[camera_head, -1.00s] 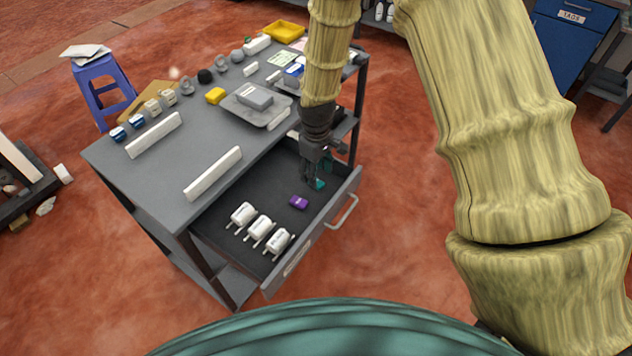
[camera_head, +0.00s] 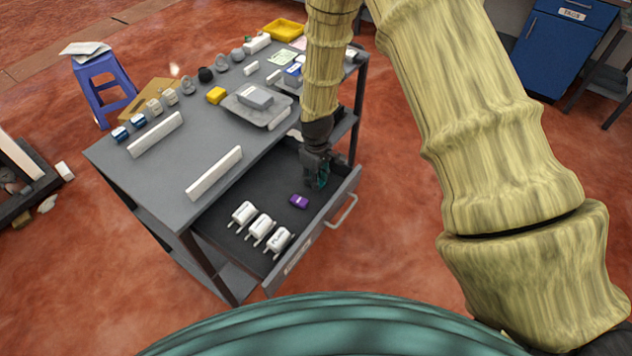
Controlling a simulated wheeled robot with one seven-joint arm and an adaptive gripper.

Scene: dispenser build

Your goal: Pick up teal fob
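The teal fob (camera_head: 323,178) is a small teal patch inside the open drawer, near its far right part. My gripper (camera_head: 317,181) points down into the drawer right at the fob, with its dark fingers around or beside it. The fingers hide part of the fob. The view is too small to tell whether they are closed on it or whether it touches the drawer floor.
A purple fob (camera_head: 299,201) lies in the drawer (camera_head: 281,187), left of and nearer than my gripper. Several white plug-like pieces (camera_head: 261,228) stand in a row there. The drawer's front wall and handle (camera_head: 343,212) are close on the right. The grey worktop (camera_head: 170,165) holds white bars, a tray and small parts.

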